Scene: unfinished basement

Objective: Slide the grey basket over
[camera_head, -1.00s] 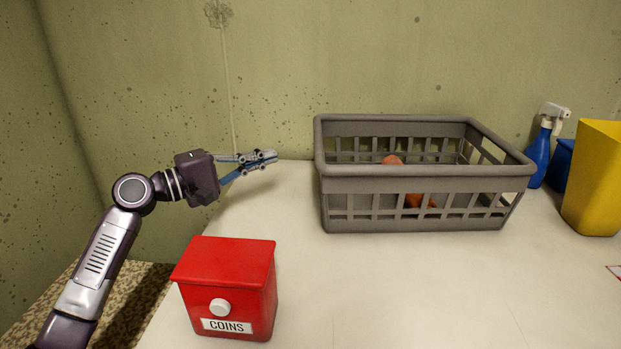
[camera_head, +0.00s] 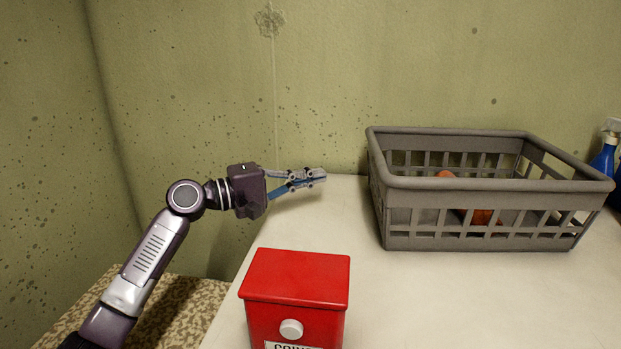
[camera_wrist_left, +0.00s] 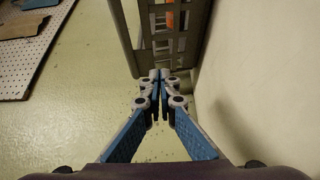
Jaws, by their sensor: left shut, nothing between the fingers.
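The grey basket (camera_head: 480,241) stands upright on the white table at the right in the head view, with something orange (camera_head: 482,216) inside. Its slatted side (camera_wrist_left: 185,50) also shows at the top of the left wrist view. My left gripper (camera_head: 318,176) is left of the basket with a gap between them. Its fingers are shut with nothing in them and point right toward the basket's left side. In the left wrist view its fingertips (camera_wrist_left: 162,76) meet just below the basket in the picture. My right gripper is not in view.
A red coin box (camera_head: 298,277) stands at the front left of the white table (camera_head: 440,300). A blue spray bottle (camera_head: 604,160) is at the far right edge, behind the basket. A green wall is close behind. A pegboard (camera_wrist_left: 30,50) shows in the left wrist view.

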